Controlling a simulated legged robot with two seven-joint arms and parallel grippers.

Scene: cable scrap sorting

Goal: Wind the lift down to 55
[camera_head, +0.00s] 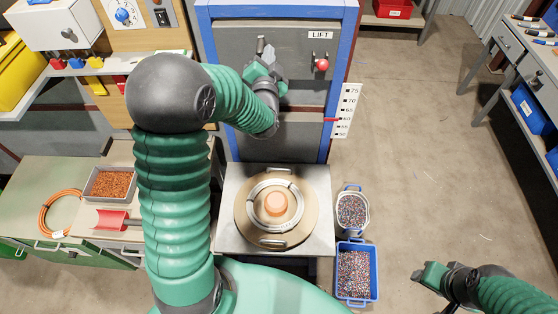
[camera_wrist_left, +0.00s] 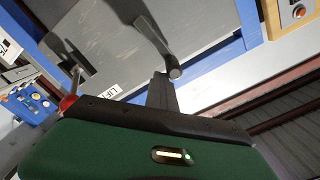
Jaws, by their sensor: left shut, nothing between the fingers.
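The lift is a grey panel (camera_head: 300,60) in a blue frame, with a "LIFT" label (camera_head: 320,34). A crank handle (camera_head: 260,45) sticks up behind my left gripper (camera_head: 264,66); the wrist view shows the metal crank (camera_wrist_left: 157,42) on the panel. My left gripper (camera_wrist_left: 160,90) is shut and empty, its tip close to the crank's end; I cannot tell if they touch. A white scale (camera_head: 346,112) runs from 75 down to about 50, and its red pointer (camera_head: 332,120) is near 60. My right gripper (camera_head: 432,274) hangs low at the right, away from the lift.
A red-knobbed lever (camera_head: 322,65) is right of the crank. A bench (camera_head: 60,170) is at left; the right floor is open.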

